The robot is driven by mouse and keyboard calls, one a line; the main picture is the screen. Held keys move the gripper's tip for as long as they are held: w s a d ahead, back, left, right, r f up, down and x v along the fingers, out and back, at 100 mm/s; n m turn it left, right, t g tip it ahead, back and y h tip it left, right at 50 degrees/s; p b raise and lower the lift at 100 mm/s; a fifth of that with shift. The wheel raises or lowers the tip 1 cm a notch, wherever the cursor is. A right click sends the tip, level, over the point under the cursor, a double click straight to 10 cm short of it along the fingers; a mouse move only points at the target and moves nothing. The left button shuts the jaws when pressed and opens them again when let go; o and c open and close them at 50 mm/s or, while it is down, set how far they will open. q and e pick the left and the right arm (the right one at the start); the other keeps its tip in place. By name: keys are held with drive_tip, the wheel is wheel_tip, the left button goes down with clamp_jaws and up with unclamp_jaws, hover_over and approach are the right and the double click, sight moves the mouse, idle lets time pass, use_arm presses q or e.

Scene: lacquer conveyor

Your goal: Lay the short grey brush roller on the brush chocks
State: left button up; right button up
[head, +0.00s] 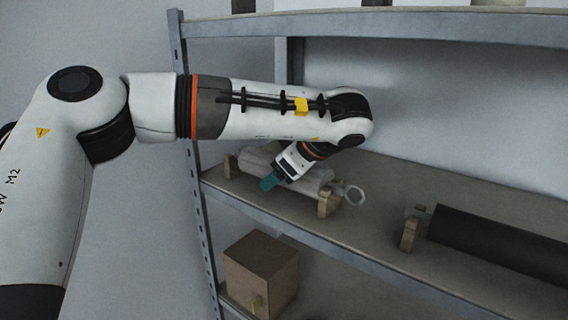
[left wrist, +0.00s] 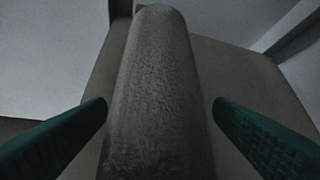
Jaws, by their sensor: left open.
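The short grey brush roller (head: 316,182) lies on two wooden chocks on the middle shelf in the head view. One chock (head: 328,200) stands near its right end and another (head: 228,166) near its left end. My left gripper (head: 268,182) is at the roller, with its teal fingers pointing down to the left. In the left wrist view the grey roller (left wrist: 160,100) runs between the two open teal fingers of my left gripper (left wrist: 160,120), with gaps on both sides. The wrist hides part of the roller in the head view. My right gripper is not in view.
A long black roller (head: 495,240) lies to the right on the same shelf, its left end at a wooden chock (head: 410,234). A pale ring (head: 355,194) is beside the grey roller's right end. A cardboard box (head: 262,272) sits on the shelf below. The upper shelf (head: 400,22) runs overhead.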

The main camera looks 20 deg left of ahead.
use_arm(q)
drive_tip(key=shift+s, duration=0.15)
drive_tip(key=shift+c, duration=0.9)
drive_tip(key=c, duration=1.1)
drive_tip(key=shift+o, duration=0.2)
drive_tip(key=shift+r, duration=0.15)
